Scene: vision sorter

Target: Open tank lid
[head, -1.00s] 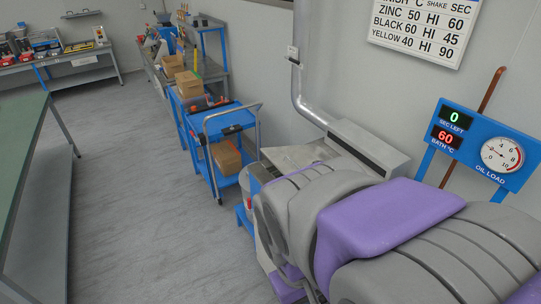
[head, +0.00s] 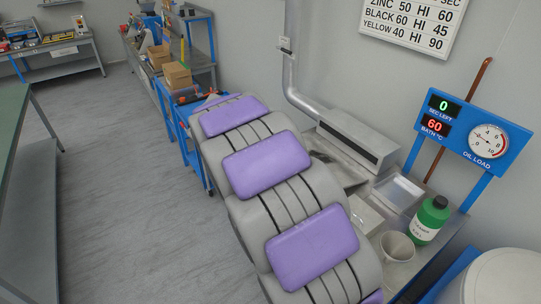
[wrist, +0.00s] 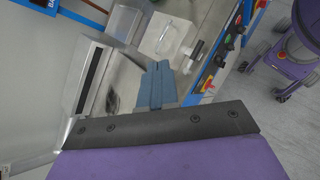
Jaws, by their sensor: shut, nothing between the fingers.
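The tank stands along the wall below the grey extraction hood, with a bare metal top. My gripper (wrist: 155,82) shows in the wrist view as two blue-grey fingers pressed together, empty, apart from the lid. In the head view my arm hides my gripper and part of the tank top.
The hood (head: 358,140) with its dark slot rises behind the tank. The wrist view shows a button panel (wrist: 222,58). A blue display stand (head: 474,132) is at the right. The left floor is clear.

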